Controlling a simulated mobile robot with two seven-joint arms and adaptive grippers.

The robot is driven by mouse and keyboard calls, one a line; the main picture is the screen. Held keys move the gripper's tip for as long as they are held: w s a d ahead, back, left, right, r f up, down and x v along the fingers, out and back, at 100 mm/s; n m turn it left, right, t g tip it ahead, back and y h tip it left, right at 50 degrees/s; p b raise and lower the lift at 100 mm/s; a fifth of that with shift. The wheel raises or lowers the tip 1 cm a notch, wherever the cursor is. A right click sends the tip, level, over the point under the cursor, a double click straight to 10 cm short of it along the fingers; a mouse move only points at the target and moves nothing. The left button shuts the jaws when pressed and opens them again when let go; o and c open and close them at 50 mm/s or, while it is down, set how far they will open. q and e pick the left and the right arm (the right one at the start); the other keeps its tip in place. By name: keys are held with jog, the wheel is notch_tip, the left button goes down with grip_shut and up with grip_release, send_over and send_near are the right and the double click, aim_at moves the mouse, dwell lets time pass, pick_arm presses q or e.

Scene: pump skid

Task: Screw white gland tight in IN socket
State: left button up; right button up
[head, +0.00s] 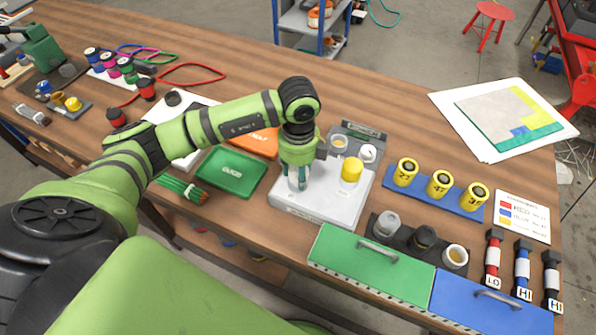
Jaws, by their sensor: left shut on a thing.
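My left gripper (298,183) points straight down over the left part of the white pump skid base (322,213). Its fingers are shut on a small pale thing that looks like the white gland; the fingers hide most of it. The IN socket is not visible; the gripper covers that part of the base. I cannot tell whether the gland is seated or tilted. A yellow cylinder (352,169), a pale round fitting (338,144) and a round gauge (368,154) stand on the skid to the right of the gripper. My right gripper is not in view.
A dark holder (401,244) with grey, black and white-topped parts stands in front right, behind a green drawer box (370,268) and a blue one (470,305). Yellow numbered cylinders stand on a blue strip (472,211). A green tray (231,173) lies left of the skid.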

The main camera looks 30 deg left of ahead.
pick_arm(q)
jog(key=shift+s+d+f+m+b, duration=0.1)
jog(key=shift+m+b, duration=0.05)
jog(key=shift+m, duration=0.45)
jog(key=shift+d+m+b, duration=0.1)
jog(key=shift+m+b, duration=0.05)
jog(key=shift+m, duration=0.45)
jog(key=shift+f+m+b, duration=0.15)
jog(key=shift+m+b, duration=0.55)
jog(key=shift+m, duration=0.3)
jog(key=m+b, duration=0.1)
jog(key=m, duration=0.1)
jog(key=shift+m, duration=0.3)
jog(key=o, duration=1)
jog(key=shift+o, duration=1)
jog(key=shift+r, duration=0.2)
jog(key=shift+a, duration=0.1)
